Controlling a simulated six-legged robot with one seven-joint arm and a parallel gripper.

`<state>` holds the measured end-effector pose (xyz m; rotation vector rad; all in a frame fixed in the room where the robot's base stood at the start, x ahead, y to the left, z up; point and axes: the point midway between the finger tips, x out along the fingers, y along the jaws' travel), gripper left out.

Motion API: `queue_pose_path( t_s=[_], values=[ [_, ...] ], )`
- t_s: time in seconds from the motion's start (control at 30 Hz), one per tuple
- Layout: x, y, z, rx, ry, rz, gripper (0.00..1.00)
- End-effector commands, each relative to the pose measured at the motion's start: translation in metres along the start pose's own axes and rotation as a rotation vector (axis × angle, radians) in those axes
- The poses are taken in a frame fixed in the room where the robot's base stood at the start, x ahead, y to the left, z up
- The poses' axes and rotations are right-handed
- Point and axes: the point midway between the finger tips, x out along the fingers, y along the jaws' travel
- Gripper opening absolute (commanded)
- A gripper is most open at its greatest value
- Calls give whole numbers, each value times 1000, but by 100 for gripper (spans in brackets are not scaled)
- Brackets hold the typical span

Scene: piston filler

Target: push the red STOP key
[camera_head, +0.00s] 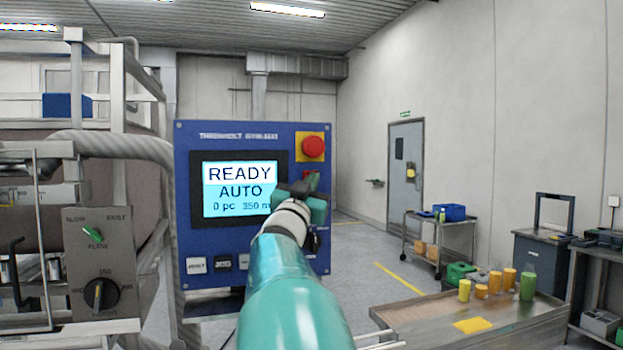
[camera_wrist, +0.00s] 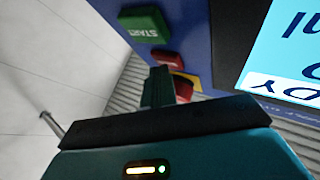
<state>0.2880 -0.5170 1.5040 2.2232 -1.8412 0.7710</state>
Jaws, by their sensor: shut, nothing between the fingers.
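The red STOP key (camera_wrist: 167,60) sits on the blue control panel (camera_head: 230,137), between the green START key (camera_wrist: 145,25) and the red mushroom button on its yellow plate (camera_wrist: 184,86). Its label is not readable. In the head view only a sliver of the STOP key (camera_head: 311,178) shows behind my gripper (camera_head: 308,192); START is hidden there. My gripper is shut and empty, in front of the panel's right side. In the wrist view the fingertips (camera_wrist: 160,72) appear close to the STOP key's edge; I cannot tell whether they touch it.
The mushroom button (camera_head: 313,146) is just above the STOP key. A lit screen (camera_head: 238,188) reads READY, AUTO. Small keys (camera_head: 197,265) line the panel's bottom. A knob panel (camera_head: 100,250) stands left. A bench with bottles (camera_head: 420,320) is at right; the floor behind it has free room.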

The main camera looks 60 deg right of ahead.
Motion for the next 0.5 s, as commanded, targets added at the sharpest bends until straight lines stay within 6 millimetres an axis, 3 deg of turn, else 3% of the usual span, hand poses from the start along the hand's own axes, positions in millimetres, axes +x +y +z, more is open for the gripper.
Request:
queue_pose_path(
  t_s=[0.5],
  values=[
    [-11,8,-8,0,0,-1,0]
  ],
)
